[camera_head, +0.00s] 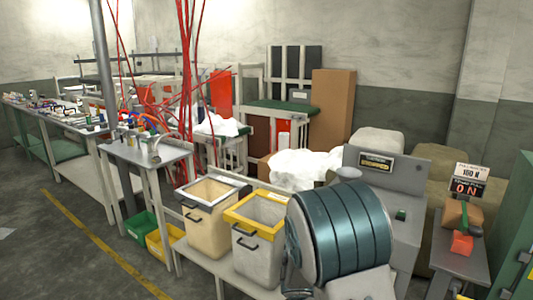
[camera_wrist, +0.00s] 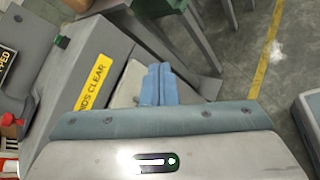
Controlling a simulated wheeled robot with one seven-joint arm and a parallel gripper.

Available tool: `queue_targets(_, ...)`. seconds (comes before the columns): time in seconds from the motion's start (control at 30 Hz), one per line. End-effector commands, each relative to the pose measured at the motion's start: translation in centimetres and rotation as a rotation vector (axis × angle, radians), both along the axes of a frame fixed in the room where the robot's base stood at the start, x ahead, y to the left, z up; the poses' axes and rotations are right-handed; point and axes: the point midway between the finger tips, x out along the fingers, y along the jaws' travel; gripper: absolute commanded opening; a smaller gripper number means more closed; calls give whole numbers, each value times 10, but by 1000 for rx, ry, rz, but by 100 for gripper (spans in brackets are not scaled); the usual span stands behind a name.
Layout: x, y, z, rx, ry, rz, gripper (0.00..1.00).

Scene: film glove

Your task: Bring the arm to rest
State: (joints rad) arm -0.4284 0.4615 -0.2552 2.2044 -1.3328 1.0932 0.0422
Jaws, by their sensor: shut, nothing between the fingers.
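My gripper (camera_wrist: 158,84) shows in the wrist view as two blue fingers side by side, closed together with nothing visible between them. Its wide grey hand body fills the bottom of that view, with a small lit panel on it. I cannot tell whether the fingertips touch anything. I cannot make out my gripper in the head view.
In the head view, a large teal drum (camera_head: 340,232) stands front right, by a grey machine (camera_head: 402,180). Two bins (camera_head: 209,214) (camera_head: 257,228) are left of it. A small table (camera_head: 462,257) holds a red block (camera_head: 461,243). Open floor (camera_head: 70,240) lies left, with a yellow line.

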Motion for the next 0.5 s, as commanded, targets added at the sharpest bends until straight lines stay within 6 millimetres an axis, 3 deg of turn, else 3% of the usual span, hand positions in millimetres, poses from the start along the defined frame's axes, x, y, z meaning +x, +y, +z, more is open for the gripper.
queue_targets(0.03, -15, -4, 17, 68, -35, -66, 0)
queue_targets(0.27, -81, -1, 56, 380, -177, -355, 0)
queue_targets(0.5, -137, 27, 97, 709, -342, -610, 0)
